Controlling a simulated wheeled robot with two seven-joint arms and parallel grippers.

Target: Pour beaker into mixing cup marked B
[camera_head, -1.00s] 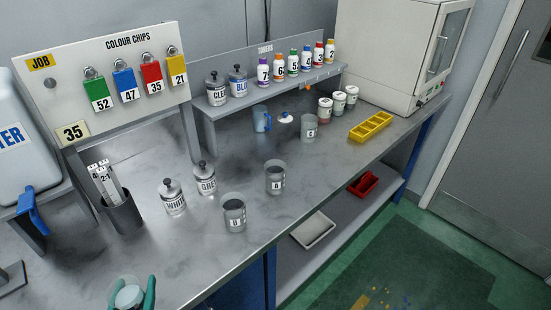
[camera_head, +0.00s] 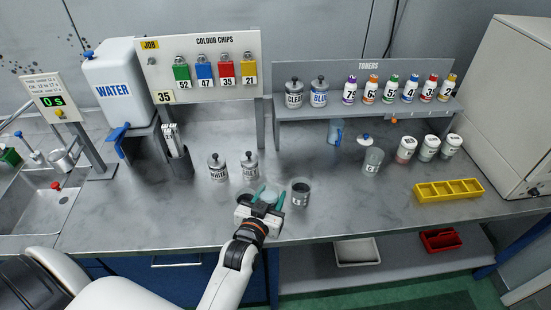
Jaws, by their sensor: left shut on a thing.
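My left gripper (camera_head: 267,199), with teal fingers, is shut on the beaker (camera_head: 268,194), a pale round vessel. It is over the front part of the bench. Mixing cup B (camera_head: 243,198) is mostly hidden behind the gripper, just left of the beaker; its label does not show now. Mixing cup A (camera_head: 300,193) stands upright just right of the fingers. Whether the beaker is tilted, or touches a cup, I cannot tell. My right gripper is not in view.
White (camera_head: 218,169) and grey (camera_head: 249,166) tins stand behind the gripper. A water tank (camera_head: 120,80) and a sink (camera_head: 35,205) are at left. A yellow tray (camera_head: 448,190) and several lidded pots are at right. The bench between cup A and the third cup is clear.

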